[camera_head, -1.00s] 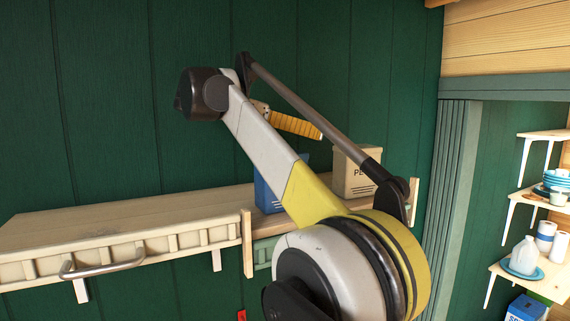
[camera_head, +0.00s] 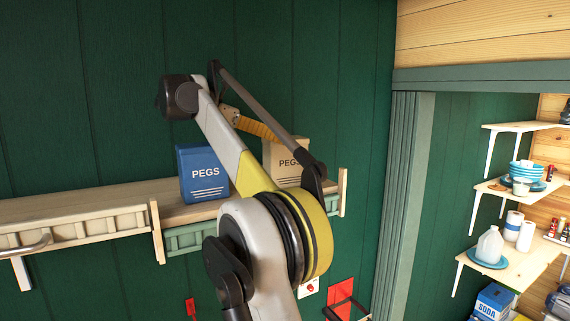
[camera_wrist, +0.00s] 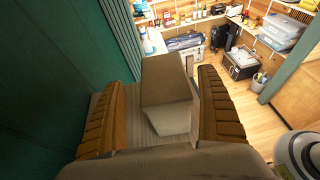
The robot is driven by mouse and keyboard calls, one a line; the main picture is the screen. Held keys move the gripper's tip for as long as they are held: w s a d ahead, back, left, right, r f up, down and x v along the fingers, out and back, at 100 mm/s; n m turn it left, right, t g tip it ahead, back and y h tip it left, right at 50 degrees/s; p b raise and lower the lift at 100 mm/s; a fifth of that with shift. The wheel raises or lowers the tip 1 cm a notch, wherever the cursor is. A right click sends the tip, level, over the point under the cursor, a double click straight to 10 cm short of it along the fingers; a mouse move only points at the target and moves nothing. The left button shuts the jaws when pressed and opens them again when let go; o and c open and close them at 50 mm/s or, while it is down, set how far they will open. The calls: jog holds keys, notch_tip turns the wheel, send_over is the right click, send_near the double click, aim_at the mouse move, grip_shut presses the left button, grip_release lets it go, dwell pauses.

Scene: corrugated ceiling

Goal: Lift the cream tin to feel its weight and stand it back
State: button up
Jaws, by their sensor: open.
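The cream tin (camera_head: 280,152), marked PEGS, stands on the wall shelf (camera_head: 185,212), partly hidden behind my arm. In the wrist view the cream tin (camera_wrist: 166,80) lies between my two brown ribbed fingers. My gripper (camera_wrist: 162,90) is open around it, with a gap visible on each side. In the head view only one orange ribbed finger of my gripper (camera_head: 257,126) shows clearly, at the tin's top left. A blue tin (camera_head: 202,173), also marked PEGS, stands to the left on the same shelf.
The shelf has a low slatted front rail (camera_head: 190,238) and a raised right end (camera_head: 343,192). The green wall (camera_head: 110,90) is close behind. Side shelves with blue bowls (camera_head: 525,170) and a white jug (camera_head: 489,245) are far right. The shelf's left part is bare.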

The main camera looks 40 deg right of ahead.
aim_at(288, 138)
jog(key=x, duration=0.1)
jog(key=p+x, duration=0.1)
jog(key=x, duration=0.1)
jog(key=shift+s+d, duration=0.15)
jog(key=shift+s, duration=0.25)
jog(key=shift+d+f, duration=0.15)
jog(key=shift+d, duration=0.25)
jog(key=shift+a, duration=0.15)
jog(key=shift+w+a, duration=0.1)
jog(key=shift+a, duration=0.05)
jog(key=c, duration=1.5)
